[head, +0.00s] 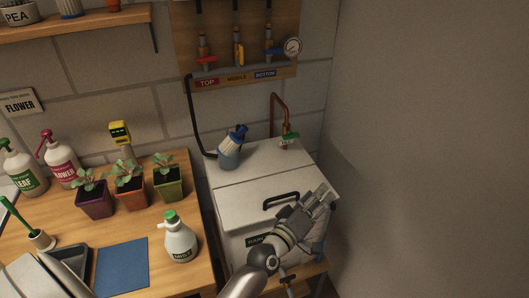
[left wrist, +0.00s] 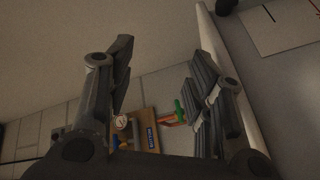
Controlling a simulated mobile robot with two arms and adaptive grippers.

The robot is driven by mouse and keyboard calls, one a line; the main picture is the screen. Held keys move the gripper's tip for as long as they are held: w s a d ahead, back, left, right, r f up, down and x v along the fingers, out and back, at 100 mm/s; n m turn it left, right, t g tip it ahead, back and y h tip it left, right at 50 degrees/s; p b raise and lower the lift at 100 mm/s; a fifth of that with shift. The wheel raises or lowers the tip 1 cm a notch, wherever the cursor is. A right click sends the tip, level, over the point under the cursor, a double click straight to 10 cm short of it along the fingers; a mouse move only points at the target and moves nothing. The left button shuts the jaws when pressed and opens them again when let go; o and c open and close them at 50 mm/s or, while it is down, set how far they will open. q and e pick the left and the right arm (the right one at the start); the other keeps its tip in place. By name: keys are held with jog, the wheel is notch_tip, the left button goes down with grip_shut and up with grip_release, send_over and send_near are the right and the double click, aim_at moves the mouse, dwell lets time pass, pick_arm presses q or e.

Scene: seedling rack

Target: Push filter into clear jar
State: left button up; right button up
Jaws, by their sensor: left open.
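The clear jar (head: 228,160) stands on the white cabinet top, towards its back left, and looks bluish. A pale piece with a dark blue end, which looks like the filter (head: 237,136), sits tilted at the jar's mouth. How deep it sits in the jar is too small to tell. My left gripper (head: 322,197) is over the cabinet's front right, well apart from the jar. In the left wrist view its two fingers (left wrist: 162,85) are spread with nothing between them. The jar and filter do not show in that view. My right gripper is not in view.
The white cabinet (head: 255,185) has a black handle (head: 282,200) near my left arm. A copper tap (head: 283,120) with a green handle rises behind. A valve board (head: 240,72) hangs above. The wooden bench (head: 195,215) at left holds a mist bottle (head: 180,243) and potted seedlings.

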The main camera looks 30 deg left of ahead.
pick_arm(q)
jog(key=w+a+r+n+t+y, duration=0.3)
jog(key=w+a+r+n+y, duration=0.1)
jog(key=a+r+n+y, duration=0.3)
jog(key=a+n+g+y, duration=1.1)
jog(key=n+g+y, duration=0.1)
jog(key=n, duration=1.1)
jog(key=shift+s+n+g+b, duration=0.3)
jog(key=shift+s+g+b, duration=0.1)
jog(key=shift+s, duration=0.05)
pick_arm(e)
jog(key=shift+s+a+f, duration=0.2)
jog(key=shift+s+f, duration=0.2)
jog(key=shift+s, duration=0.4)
pick_arm(q)
jog(key=shift+a, duration=0.15)
